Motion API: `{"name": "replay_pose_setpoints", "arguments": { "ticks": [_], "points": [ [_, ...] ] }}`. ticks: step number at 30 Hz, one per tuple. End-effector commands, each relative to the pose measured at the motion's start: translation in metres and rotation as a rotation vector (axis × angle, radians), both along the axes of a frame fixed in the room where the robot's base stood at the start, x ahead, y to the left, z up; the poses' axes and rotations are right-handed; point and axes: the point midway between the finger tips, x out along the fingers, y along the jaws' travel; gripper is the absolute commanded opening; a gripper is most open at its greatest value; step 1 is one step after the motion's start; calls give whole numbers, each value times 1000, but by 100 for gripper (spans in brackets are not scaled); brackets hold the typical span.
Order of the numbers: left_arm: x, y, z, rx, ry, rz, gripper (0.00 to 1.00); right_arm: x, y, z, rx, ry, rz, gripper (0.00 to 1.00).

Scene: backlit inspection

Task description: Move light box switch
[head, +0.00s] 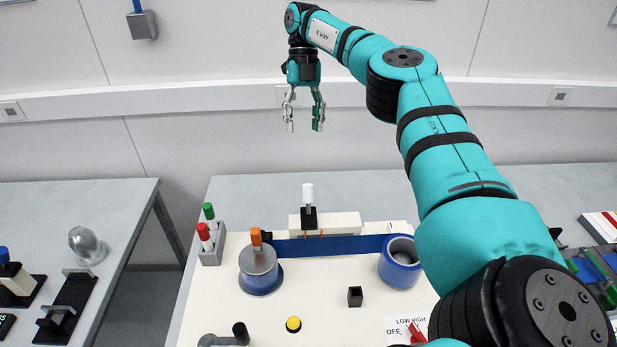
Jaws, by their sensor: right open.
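A white panel marked OFF, LOW and HIGH (405,322) lies at the lower right of the white board in the head view. A red pointer-like part (416,334) shows on it. My right arm and the frame's bottom edge hide part of this panel, so I cannot tell the setting for sure. My right gripper (304,127) hangs fingers down, open and empty, high in front of the back wall and well away from the panel. My left gripper is not in view.
The white board (330,280) carries a blue band (330,246) between two round drums, a yellow button (293,324) and a small black block (355,296). A holder with red and green caps (211,250) stands at left. Another table (120,200) is beyond a gap.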

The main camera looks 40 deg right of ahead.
Motion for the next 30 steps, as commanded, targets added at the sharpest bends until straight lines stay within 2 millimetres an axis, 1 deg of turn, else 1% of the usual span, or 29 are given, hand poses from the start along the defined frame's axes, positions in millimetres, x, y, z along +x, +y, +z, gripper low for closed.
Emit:
{"name": "replay_pose_setpoints", "arguments": {
  "ticks": [1, 2, 5, 10, 12, 22, 23, 26, 30],
  "points": [
    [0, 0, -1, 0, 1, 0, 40, -4, -5, 4, -7, 11, -11, 48],
    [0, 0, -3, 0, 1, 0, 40, -6, -7, 4, -10, 15, -14, 48],
    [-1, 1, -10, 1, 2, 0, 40, -10, -7, -3, -11, 25, -17, 48],
    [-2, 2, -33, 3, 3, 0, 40, -18, 0, -30, -9, 21, -14, 48],
    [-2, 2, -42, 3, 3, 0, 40, -22, 4, -46, -7, 24, -13, 48],
    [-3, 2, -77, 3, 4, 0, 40, -43, 23, -110, -10, 21, -14, 48],
    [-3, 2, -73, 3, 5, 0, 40, -45, 24, -112, -11, 22, -14, 48],
    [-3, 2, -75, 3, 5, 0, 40, -50, 29, -127, -10, 21, -15, 48],
    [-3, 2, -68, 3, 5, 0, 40, -55, 34, -140, -12, 20, -15, 48]
  ]
}}
